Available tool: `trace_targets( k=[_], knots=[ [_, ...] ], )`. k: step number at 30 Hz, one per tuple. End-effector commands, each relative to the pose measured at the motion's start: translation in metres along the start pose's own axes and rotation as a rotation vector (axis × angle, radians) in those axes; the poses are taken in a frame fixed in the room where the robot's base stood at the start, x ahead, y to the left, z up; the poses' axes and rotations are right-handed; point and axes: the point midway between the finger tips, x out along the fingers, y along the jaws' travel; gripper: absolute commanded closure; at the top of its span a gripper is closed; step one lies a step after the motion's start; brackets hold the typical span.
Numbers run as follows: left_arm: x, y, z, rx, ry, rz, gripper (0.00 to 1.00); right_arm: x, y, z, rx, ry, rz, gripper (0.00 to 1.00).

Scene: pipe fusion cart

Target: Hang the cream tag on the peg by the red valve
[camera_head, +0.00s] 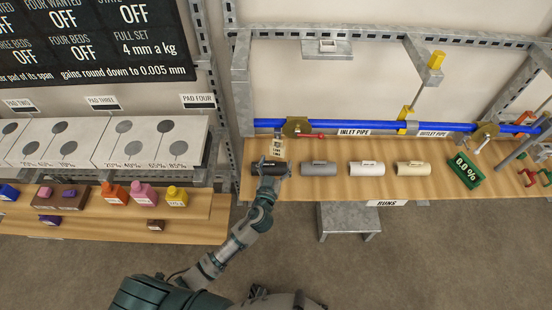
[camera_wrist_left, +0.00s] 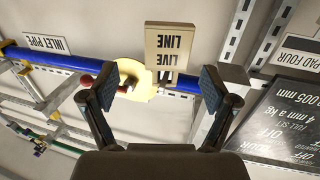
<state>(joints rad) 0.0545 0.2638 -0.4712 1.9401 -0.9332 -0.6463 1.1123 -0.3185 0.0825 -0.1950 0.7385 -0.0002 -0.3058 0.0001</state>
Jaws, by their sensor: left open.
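The cream tag (camera_head: 278,147) hangs upright just below the blue pipe, left of the red valve handle (camera_head: 311,136). In the left wrist view the tag (camera_wrist_left: 172,42) appears upside down, reading LIVE LINE, with its slotted end over the pipe beside the yellow valve body (camera_wrist_left: 137,84). The peg is not clear, so I cannot tell whether the tag is seated on it. My left gripper (camera_head: 271,162) is open; in the wrist view its fingertips (camera_wrist_left: 164,80) are apart, with the tag beyond them. My right gripper is not in view.
The blue pipe (camera_head: 375,126) runs above the shelf; a metal post (camera_head: 241,90) stands left.

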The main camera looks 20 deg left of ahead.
Motion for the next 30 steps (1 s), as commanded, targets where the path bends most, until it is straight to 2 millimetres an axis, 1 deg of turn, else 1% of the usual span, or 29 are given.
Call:
trace_targets(
  k=[24,30],
  knots=[
    [-0.053,0.013,0.001,-0.001,-0.002,0.0,0.14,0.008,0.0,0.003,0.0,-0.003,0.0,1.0],
    [-0.061,0.014,0.0,0.0,-0.001,0.0,0.14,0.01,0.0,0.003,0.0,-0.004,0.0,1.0]
  ],
)
